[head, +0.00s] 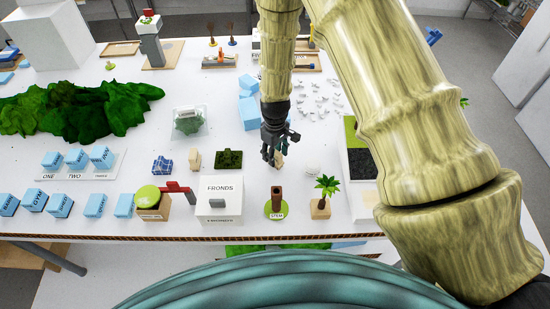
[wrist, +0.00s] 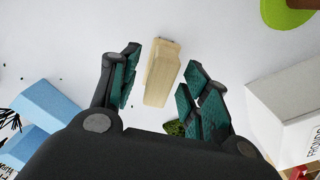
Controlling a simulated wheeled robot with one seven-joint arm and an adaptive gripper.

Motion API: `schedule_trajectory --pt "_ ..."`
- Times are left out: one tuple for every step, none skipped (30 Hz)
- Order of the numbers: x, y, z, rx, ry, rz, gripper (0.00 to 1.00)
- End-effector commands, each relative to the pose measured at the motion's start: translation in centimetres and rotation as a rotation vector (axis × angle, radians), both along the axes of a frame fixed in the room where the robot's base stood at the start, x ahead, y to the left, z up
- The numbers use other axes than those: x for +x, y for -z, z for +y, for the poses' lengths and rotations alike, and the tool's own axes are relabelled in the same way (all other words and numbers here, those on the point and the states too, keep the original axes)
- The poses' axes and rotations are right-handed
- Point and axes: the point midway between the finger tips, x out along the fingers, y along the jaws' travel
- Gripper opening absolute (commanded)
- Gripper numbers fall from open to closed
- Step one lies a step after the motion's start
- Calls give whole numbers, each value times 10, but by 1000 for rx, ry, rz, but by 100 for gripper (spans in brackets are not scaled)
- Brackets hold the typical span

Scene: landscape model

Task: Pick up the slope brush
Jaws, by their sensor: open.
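A pale wooden block-like piece, seemingly the slope brush (wrist: 162,72), lies on the white table between my open fingers in the wrist view. In the head view, it shows as a small tan piece (head: 280,162) just below my gripper (head: 275,150), partly hidden by the fingers. My gripper, also in the wrist view (wrist: 160,88), is open and empty, with a gap on both sides of the piece. A dark green patch (wrist: 174,129) shows beyond the right finger; I cannot tell whether it belongs to the piece. No bristles show clearly.
The FRONDS box (head: 220,198), a stem on a green disc (head: 275,204) and a small palm (head: 322,198) stand nearer the table edge. A dark green tile (head: 229,159) and another tan block (head: 194,159) lie left. Light blue blocks (head: 249,108) stand behind.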

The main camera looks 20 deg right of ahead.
Motion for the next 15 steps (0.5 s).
schedule_trajectory --pt "0 0 0 0 0 0 46" --pt "0 0 0 0 0 0 46" --pt "0 0 0 0 0 0 41" --pt "0 0 0 0 0 0 36" --pt "0 0 0 0 0 0 30" --pt "0 0 0 0 0 0 23" --pt "0 0 0 0 0 0 17" --pt "0 0 0 0 0 0 12" --pt "0 0 0 0 0 0 5" --pt "0 0 0 0 0 0 0" --pt "0 0 0 0 0 0 0" --pt "0 0 0 0 0 0 0" --pt "0 0 0 0 0 0 0" --pt "0 0 0 0 0 0 0" --pt "0 0 0 0 0 0 0"
